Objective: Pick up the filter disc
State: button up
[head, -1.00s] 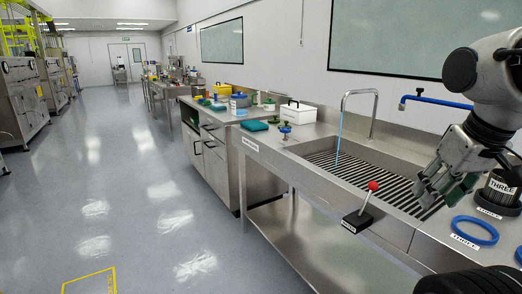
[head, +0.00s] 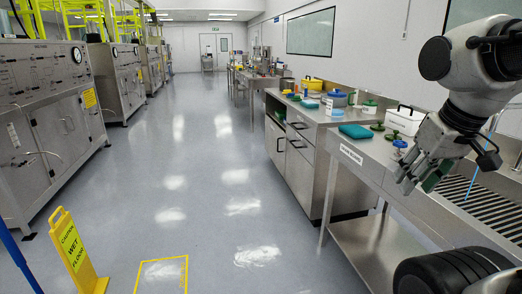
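I cannot make out a filter disc for certain in the head view. My gripper (head: 417,184) hangs from my arm at the right, in front of the sink counter, with its fingers pointing down and left. A dark green piece (head: 437,177) shows at its fingers; I cannot tell whether it is part of the gripper or something held. The finger gap is too small to judge. Small items stand on the steel counter left of the gripper: a blue-topped green item (head: 399,144), a green round item (head: 377,127) and a teal folded pad (head: 355,131).
A white lidded box (head: 404,121), a blue pot (head: 337,99) and a yellow container (head: 312,84) stand on the counter. The slatted sink (head: 478,192) is at right. A yellow wet-floor sign (head: 75,250) stands at front left, near steel cabinets (head: 50,120). The middle aisle is clear.

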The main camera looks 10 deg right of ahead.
aim_at(390, 137)
jog(key=i+u, duration=0.1)
jog(key=i, duration=0.9)
jog(key=i+z, duration=0.15)
jog(key=i, duration=0.3)
jog(key=i+j+z, duration=0.2)
jog(key=i, duration=0.2)
jog(key=i+j+z, duration=0.1)
jog(key=i+z, duration=0.3)
jog(key=i+j+z, duration=0.15)
jog(key=z, duration=0.3)
jog(key=i+j+z, duration=0.25)
jog(key=z, duration=0.15)
jog(key=i+j+z, duration=0.2)
jog(key=j+z, duration=0.25)
jog(key=i+j+z, duration=0.2)
jog(key=j, duration=0.2)
jog(key=j+z, duration=0.1)
jog(key=j, duration=0.3)
